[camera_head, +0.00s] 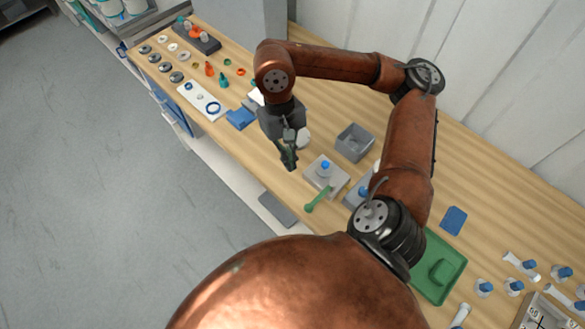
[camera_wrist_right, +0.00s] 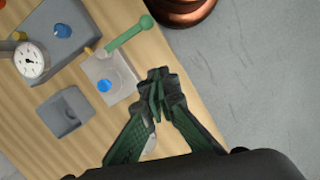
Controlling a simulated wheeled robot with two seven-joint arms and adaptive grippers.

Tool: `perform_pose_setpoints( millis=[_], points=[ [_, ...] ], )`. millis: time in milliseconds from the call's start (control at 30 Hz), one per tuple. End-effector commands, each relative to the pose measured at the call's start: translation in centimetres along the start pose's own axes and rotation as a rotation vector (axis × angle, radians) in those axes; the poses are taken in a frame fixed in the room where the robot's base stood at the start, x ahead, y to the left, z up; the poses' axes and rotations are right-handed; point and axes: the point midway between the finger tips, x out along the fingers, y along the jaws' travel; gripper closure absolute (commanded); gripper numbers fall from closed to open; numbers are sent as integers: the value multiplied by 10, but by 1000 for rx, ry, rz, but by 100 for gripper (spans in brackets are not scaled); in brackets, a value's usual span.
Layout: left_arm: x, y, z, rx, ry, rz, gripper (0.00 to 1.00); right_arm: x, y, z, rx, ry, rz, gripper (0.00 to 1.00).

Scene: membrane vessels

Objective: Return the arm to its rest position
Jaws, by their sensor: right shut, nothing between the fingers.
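My right arm, copper-brown, arches over the wooden bench in the head view. Its dark gripper (camera_head: 290,163) points down above the bench's front edge, left of a grey square block with a blue-capped piece (camera_head: 325,166). In the right wrist view the gripper's green-lined fingers (camera_wrist_right: 157,88) meet at the tips, shut and empty. The block with the blue cap (camera_wrist_right: 104,86) lies just beyond the fingertips there, apart from them. A green-handled tool (camera_head: 318,200) lies at the block's front corner; it also shows in the wrist view (camera_wrist_right: 130,34). My left gripper is not in view.
A grey open box (camera_head: 354,142) stands behind the block. A green tray (camera_head: 439,267) and several blue-capped vessels (camera_head: 485,287) are at the right. A white plate with rings (camera_head: 202,101) and small coloured parts are at the far left. Open floor (camera_head: 110,200) lies in front.

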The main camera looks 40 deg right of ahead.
Motion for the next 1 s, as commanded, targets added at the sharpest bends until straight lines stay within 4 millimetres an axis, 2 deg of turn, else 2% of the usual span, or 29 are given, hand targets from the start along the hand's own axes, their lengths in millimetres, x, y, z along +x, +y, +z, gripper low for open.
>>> perform_pose_setpoints(
  millis=[200,533,667,1000],
  points=[
    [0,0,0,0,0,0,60,-6,1,1,1,0,0,100],
    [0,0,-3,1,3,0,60,1,2,1,3,-1,1,100],
    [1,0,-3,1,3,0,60,17,2,2,2,-4,2,100],
    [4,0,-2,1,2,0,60,81,4,2,3,-5,1,100]
  ],
)
